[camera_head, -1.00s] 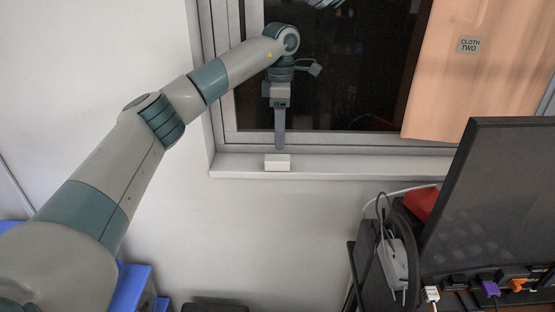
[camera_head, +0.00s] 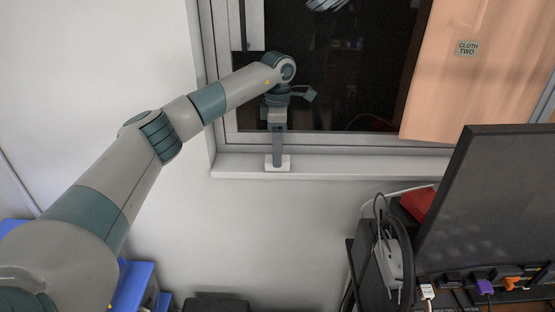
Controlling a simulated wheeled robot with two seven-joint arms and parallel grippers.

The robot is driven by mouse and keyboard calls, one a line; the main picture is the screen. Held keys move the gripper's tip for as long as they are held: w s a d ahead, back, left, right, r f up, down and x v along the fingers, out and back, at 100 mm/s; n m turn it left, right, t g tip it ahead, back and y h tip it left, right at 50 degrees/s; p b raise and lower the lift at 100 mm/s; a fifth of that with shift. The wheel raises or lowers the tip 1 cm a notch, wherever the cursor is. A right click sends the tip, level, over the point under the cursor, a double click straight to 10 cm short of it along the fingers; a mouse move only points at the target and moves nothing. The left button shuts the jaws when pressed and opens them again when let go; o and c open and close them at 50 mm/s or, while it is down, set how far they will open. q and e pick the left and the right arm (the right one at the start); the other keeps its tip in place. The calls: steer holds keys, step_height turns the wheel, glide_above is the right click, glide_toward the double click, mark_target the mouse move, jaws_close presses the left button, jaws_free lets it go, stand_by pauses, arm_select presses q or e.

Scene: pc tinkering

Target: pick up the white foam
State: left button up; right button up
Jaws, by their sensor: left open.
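The white foam (camera_head: 284,166) is a small pale block on the window sill (camera_head: 340,170), below the dark window pane. My left gripper (camera_head: 277,163) points straight down at the foam, with its fingers overlapping the middle of the block in the picture. The jaws are open. One finger hides part of the foam, and I cannot tell whether the fingers touch it. The foam rests on the sill. My right gripper is not in view.
The window frame (camera_head: 227,90) stands close behind the gripper. An orange-tan cloth (camera_head: 460,70) hangs at the right. A black monitor (camera_head: 490,200), a white power strip (camera_head: 392,262) and cables fill the lower right. The sill to the right of the foam is clear.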

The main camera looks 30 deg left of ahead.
arm_select(q)
steer(key=shift+f+p, duration=0.3)
steer(key=shift+f, duration=0.9)
steer(key=c, duration=1.1)
